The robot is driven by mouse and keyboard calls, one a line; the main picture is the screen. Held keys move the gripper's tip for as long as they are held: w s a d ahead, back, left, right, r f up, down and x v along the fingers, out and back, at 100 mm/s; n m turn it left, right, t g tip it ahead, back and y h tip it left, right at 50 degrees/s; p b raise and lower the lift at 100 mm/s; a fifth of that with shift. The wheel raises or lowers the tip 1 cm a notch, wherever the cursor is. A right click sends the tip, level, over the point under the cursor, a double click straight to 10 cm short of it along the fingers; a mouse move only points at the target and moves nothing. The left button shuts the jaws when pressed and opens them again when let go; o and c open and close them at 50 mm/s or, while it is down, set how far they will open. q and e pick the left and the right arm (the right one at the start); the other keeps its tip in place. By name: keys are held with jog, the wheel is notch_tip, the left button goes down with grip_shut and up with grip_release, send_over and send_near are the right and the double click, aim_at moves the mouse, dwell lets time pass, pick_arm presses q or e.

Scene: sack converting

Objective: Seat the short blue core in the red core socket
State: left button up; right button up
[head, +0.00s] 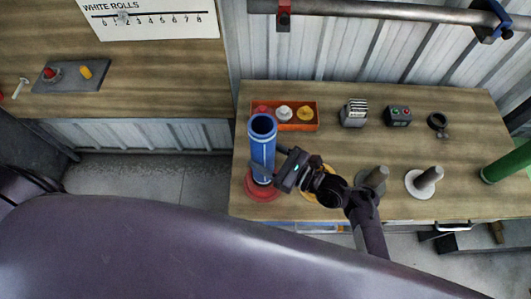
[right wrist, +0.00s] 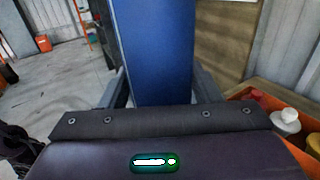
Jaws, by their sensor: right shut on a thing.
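The short blue core (head: 262,150) is an upright blue tube with an open top. My right gripper (head: 270,160) is shut on it from the right, on its lower half. The core's lower end is over the red core socket (head: 263,191), a round red base at the table's front left. I cannot tell whether the core rests on the socket or hangs just above it. In the right wrist view the core (right wrist: 155,50) stands between the two fingers, its lower end hidden by the gripper body. My left gripper is not in view.
An orange tray (head: 311,128) with several knobbed pieces stands behind the core. A yellow base (head: 309,195) is partly hidden by my right arm.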

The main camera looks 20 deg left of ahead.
jog(key=shift+r, duration=0.1)
jog(key=shift+p, duration=0.4)
notch_tip(320, 180, down, 7)
jog(key=b, duration=0.4)
jog(key=shift+b, duration=0.4)
dwell(2.0)
jog(key=o, duration=1.4)
jog(key=b+v, duration=0.1)
jog(key=v, duration=0.7)
jog(key=shift+a, duration=0.1)
